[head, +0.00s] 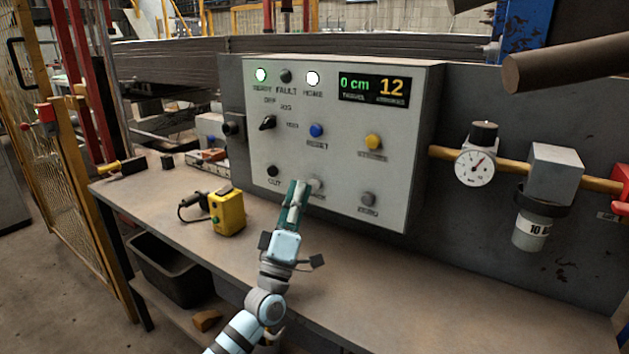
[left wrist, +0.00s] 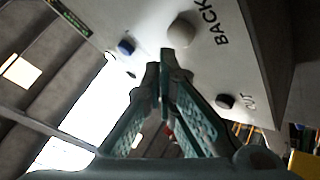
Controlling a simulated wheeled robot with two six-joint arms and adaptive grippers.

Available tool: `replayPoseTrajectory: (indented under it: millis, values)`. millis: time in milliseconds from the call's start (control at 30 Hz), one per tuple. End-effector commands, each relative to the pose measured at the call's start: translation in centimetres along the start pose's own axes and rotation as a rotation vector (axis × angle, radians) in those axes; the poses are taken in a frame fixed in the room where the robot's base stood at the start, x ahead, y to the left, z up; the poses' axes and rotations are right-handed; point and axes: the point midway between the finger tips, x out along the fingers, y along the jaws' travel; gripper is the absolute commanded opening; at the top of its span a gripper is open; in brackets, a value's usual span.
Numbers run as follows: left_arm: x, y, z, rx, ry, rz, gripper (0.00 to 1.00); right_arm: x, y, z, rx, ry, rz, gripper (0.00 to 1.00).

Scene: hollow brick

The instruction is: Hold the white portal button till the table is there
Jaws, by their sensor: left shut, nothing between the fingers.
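The grey control panel (head: 335,150) stands at the back of the bench. A white button (head: 316,184) is in its lower row, just at the tip of my left gripper (head: 298,188). In the left wrist view the white button (left wrist: 182,29) shows beside the word BACK. My left gripper (left wrist: 166,68) is shut and empty, its fingertips pointing at the panel close to this button. I cannot tell whether they touch it. The lamps marked READY and HOME are lit. My right gripper is not in view.
A black CUT button (head: 272,171), a blue RESET button (head: 316,130), a yellow button (head: 373,142) and a grey button (head: 368,199) surround the white one. A yellow box (head: 227,212) stands on the bench (head: 400,290) left of my arm. A gauge (head: 475,167) is at right.

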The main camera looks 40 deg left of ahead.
Motion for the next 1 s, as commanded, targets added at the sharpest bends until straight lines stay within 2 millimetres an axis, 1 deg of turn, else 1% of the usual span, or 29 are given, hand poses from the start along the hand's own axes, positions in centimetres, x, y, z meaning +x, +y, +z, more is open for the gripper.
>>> replayPoseTrajectory:
  millis: [267,467,700,833,1000]
  values:
    - [-0.1,0.0,-0.1,0.000,0.000,0.000,0.00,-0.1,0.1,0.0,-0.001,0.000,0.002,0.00]
    - [-1.0,1.1,-1.0,0.001,-0.001,0.000,0.00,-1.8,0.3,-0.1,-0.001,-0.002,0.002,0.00]
    - [-2.7,2.2,-2.2,0.001,-0.001,0.000,0.00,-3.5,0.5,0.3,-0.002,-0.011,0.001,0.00]
    - [-3.4,2.6,-2.5,0.001,0.000,0.000,0.00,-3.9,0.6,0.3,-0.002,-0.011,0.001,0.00]
    - [-3.5,2.5,-2.5,0.000,0.001,0.001,0.00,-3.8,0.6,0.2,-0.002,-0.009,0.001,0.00]
